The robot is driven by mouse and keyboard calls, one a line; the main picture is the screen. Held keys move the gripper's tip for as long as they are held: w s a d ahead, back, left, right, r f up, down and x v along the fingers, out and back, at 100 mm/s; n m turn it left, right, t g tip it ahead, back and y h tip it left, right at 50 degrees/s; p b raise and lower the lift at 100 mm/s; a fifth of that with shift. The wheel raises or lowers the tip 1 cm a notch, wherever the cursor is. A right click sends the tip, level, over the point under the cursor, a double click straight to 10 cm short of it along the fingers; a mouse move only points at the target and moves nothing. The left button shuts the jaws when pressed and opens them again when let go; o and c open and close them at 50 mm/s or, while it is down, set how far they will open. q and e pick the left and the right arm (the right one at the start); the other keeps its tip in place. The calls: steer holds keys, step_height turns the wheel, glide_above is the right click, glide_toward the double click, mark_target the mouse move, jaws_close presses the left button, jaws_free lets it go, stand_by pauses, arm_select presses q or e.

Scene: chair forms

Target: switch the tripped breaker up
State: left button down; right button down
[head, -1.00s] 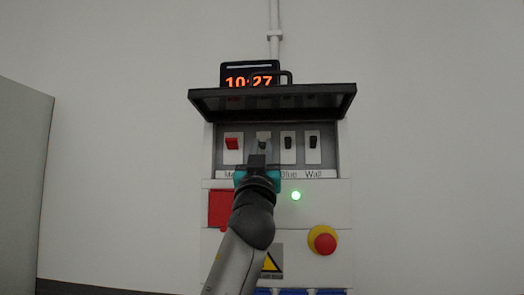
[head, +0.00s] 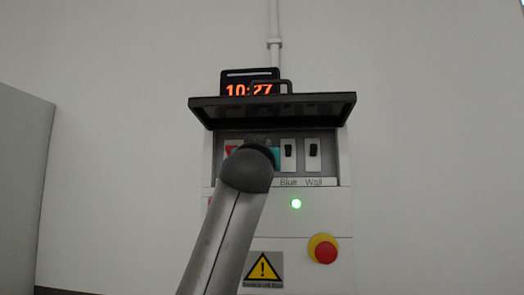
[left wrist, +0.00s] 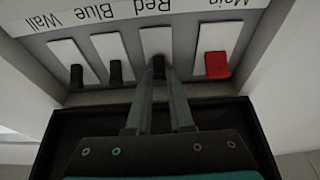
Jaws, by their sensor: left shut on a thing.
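The breaker panel (head: 332,165) sits in a wall box under a raised black cover. My left gripper (head: 257,138) reaches up into it and hides the Red breaker in the head view. In the left wrist view, which is upside down, the gripper fingers (left wrist: 163,82) are shut on the dark lever of the Red breaker (left wrist: 158,62). That lever sits at the upper end of its white plate, level with the dark Blue lever (left wrist: 115,70) and Wall lever (left wrist: 77,75). The red Main lever (left wrist: 217,65) stands beside it. My right gripper is not in view.
The raised cover (head: 272,108) juts out just above the gripper. Below are a lit green lamp (head: 296,203), a red emergency button (head: 325,252) and a yellow warning sign (head: 263,268). A clock (head: 249,88) shows 10:27. A grey panel (head: 22,180) stands at the left.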

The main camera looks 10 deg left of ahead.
arm_select(q)
steer(key=shift+g, duration=0.4)
steer(key=c, duration=0.8)
jaws_free()
steer(key=shift+r, duration=0.1)
steer(key=b+v, duration=0.7)
steer(key=v, duration=0.8)
steer(key=shift+b, duration=0.3)
